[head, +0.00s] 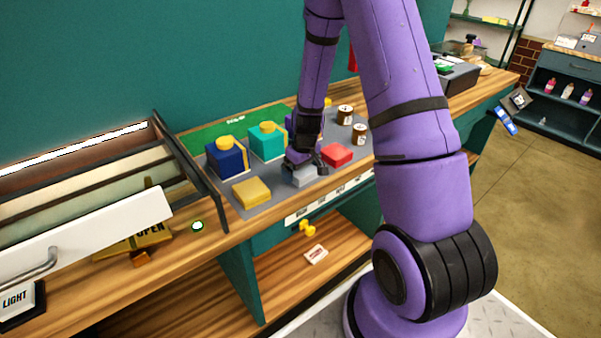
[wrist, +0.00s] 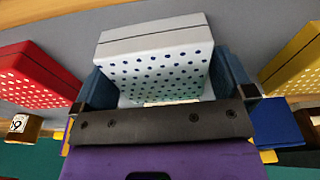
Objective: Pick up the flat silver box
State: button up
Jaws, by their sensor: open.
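The flat silver box (head: 305,176) lies on the grey mat between a red box and a yellow box, in the front row. In the wrist view the silver box (wrist: 153,62) shows a pale top edge and a face with dark blue dots. My gripper (head: 303,160) is above the box, reaching down from the back. In the wrist view my gripper (wrist: 166,88) is open, with one finger on each side of the box. I cannot tell whether the fingers touch it. Part of the box is hidden behind the gripper.
A red box (head: 337,155) and a yellow box (head: 252,193) lie flat on either side. Behind stand a blue gift box (head: 227,158) and a teal gift box (head: 267,142). Two small jars (head: 360,134) are at the right. A dark-framed rack (head: 190,175) stands left.

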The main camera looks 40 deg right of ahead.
jog(key=shift+c, duration=0.5)
jog(key=c, duration=0.7)
jog(key=shift+r, duration=0.15)
